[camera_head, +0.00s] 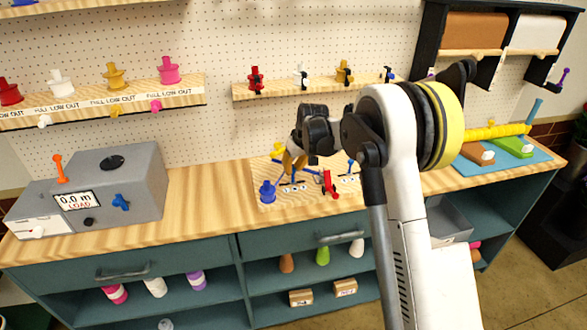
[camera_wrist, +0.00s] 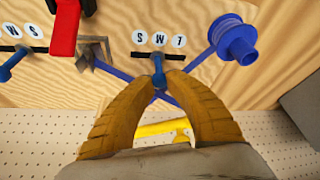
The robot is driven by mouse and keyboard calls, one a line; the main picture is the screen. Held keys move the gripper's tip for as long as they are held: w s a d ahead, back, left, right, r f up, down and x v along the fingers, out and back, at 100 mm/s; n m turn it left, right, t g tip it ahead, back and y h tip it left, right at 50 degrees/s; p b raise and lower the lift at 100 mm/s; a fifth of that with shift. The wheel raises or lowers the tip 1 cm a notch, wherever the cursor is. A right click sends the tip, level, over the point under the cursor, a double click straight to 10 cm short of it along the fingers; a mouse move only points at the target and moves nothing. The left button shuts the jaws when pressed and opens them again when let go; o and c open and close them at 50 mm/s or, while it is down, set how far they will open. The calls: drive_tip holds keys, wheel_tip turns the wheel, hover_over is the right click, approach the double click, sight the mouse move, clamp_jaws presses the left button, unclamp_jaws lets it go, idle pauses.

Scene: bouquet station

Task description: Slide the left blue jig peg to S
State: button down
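The left blue jig peg (camera_wrist: 158,62) stands in a dark slot of the wooden jig board (camera_wrist: 110,20). The wrist view is turned over, so this slot's labels S (camera_wrist: 138,37), M (camera_wrist: 158,39) and L (camera_wrist: 179,41) run opposite to the body view. The peg is level with M. My gripper (camera_wrist: 161,78) has its yellow fingertips close together around the peg and appears shut on it. In the body view my gripper (camera_head: 293,162) hangs over the left slot (camera_head: 293,185), and my arm hides part of the board.
A blue spool (camera_wrist: 236,40) lies beside the slot, with a blue ribbon running under my fingers. A red clamp-like part (camera_wrist: 64,25) and a second blue peg (camera_wrist: 12,65) are on the other side. A grey load box (camera_head: 120,180) stands farther left on the bench.

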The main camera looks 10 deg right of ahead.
drive_tip(key=d, duration=0.3)
drive_tip(key=shift+d, duration=0.3)
drive_tip(key=shift+a, duration=0.1)
drive_tip(key=c, duration=1.7)
unclamp_jaws()
drive_tip(key=shift+f, duration=0.1)
drive_tip(key=shift+c, duration=0.2)
drive_tip(key=o, duration=0.4)
drive_tip(key=shift+d, duration=0.2)
drive_tip(key=shift+o, duration=0.2)
drive_tip(key=shift+s+a, duration=0.1)
drive_tip(key=v, duration=1.2)
